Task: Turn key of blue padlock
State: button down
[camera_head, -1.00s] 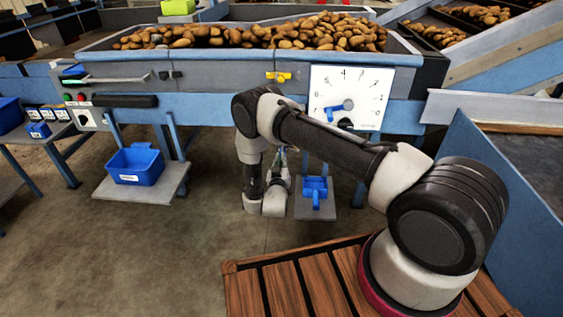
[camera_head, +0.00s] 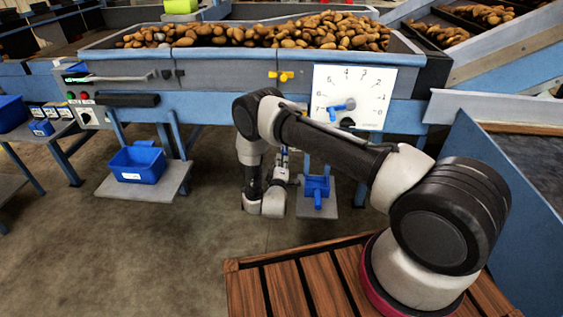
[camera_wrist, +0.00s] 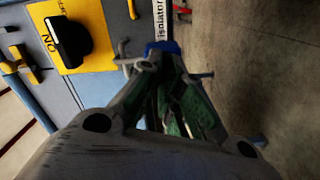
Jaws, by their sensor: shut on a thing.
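The blue padlock (camera_wrist: 162,47) shows in the wrist view as a small blue body just at my fingertips, beside the "isolator" label. A grey hook-shaped metal piece (camera_wrist: 127,62) shows left of it. My gripper (camera_wrist: 163,62) is shut at the padlock, with its fingertips close together against the blue body. The key is hidden between the fingertips, which appear shut on it. In the camera_head view my forearm and wrist hide most of the gripper and the padlock.
A yellow plate (camera_wrist: 78,32) with a black rotary knob (camera_wrist: 66,40) marked "ON" is left of the padlock. The grader (camera_head: 230,75) holds potatoes above. A blue bin (camera_head: 137,163) and a blue holder (camera_head: 317,186) stand on low shelves.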

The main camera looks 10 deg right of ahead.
jog(key=shift+f+n, duration=0.2)
jog(key=shift+n, duration=1.9)
jog(key=c, duration=1.6)
grip_release()
jog(key=v, duration=1.2)
jog(key=shift+a, duration=0.1)
